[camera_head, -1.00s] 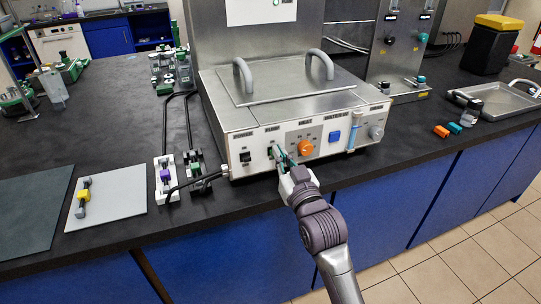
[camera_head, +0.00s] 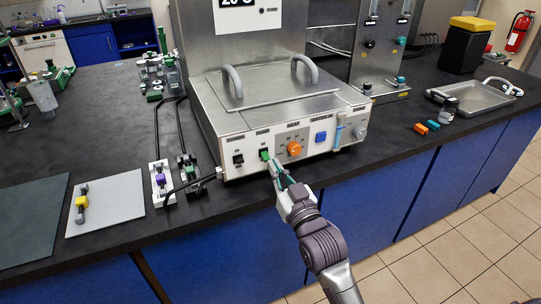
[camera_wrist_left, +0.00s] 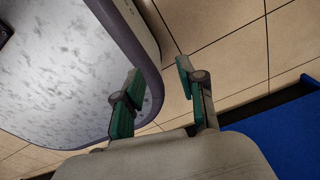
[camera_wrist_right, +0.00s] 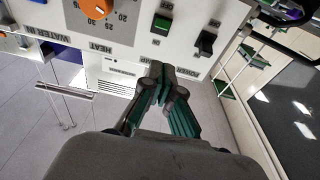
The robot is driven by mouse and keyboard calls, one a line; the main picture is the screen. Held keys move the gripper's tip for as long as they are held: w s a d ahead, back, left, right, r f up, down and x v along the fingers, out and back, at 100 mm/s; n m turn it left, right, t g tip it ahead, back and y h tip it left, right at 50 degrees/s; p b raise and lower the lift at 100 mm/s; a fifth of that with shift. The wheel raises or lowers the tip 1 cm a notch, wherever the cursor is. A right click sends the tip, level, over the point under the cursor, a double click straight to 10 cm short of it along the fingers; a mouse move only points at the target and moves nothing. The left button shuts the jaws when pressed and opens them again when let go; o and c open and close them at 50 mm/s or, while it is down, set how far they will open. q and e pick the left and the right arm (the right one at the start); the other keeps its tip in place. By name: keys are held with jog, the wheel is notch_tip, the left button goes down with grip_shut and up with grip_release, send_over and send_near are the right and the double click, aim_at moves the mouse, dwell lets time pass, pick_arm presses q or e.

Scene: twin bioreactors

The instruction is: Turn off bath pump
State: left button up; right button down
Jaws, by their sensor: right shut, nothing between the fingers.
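The steel water bath (camera_head: 232,130) has a row of controls on its white front panel. The pump switch is a green rocker (camera_head: 264,154), also seen in the right wrist view (camera_wrist_right: 161,25). Left of it in the head view is the black power rocker (camera_head: 238,159); right of it is the orange heat knob (camera_head: 294,148). My right gripper (camera_head: 274,164) is shut and empty, its tips just below and in front of the green rocker, apart from it. In the right wrist view the closed tips (camera_wrist_right: 157,72) show near the panel's lower edge. My left gripper (camera_wrist_left: 158,90) is open and empty above the floor.
A blue button (camera_head: 321,137) sits right of the knob. Clamps with black tubing (camera_head: 186,168) stand left of the bath. A grey mat (camera_head: 106,203) with a yellow-and-grey part lies further left. Orange (camera_head: 420,128) and teal pieces lie right. The bench front edge runs below the panel.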

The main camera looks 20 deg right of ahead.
pick_arm(q)
jog(key=shift+w+d+f+b, duration=0.1)
jog(key=shift+w+f+b, duration=0.25)
jog(key=shift+w+f, duration=0.3)
pick_arm(e)
jog(key=s+f, duration=0.1)
jog(key=s, duration=0.1)
jog(key=s+f, duration=0.1)
jog(key=f, duration=0.1)
jog(key=shift+s, duration=0.35)
pick_arm(q)
jog(key=shift+d+r, duration=0.1)
pick_arm(e)
jog(key=shift+r, duration=0.1)
